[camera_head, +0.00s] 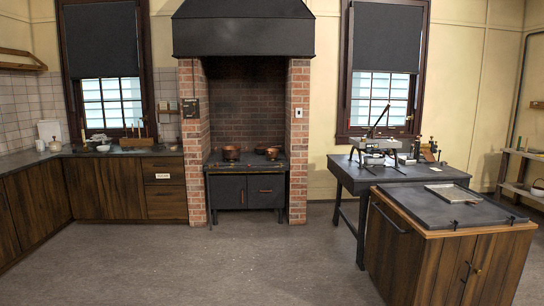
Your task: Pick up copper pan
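Two small copper-coloured vessels sit on top of the dark stove in the brick alcove. The left copper pan (231,153) is round and stands near the stove's left side. A second, smaller-looking copper pan (272,153) stands to its right, with what looks like a dark handle. Both are far off across the floor, and their details are too small to tell. Neither of my grippers shows in the head view.
The stove (247,190) stands under a black hood (243,30) between brick pillars. A dark worktable (395,178) and a wooden cabinet (440,250) stand at the right. A wooden counter (100,185) runs along the left. The grey floor (230,265) ahead is clear.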

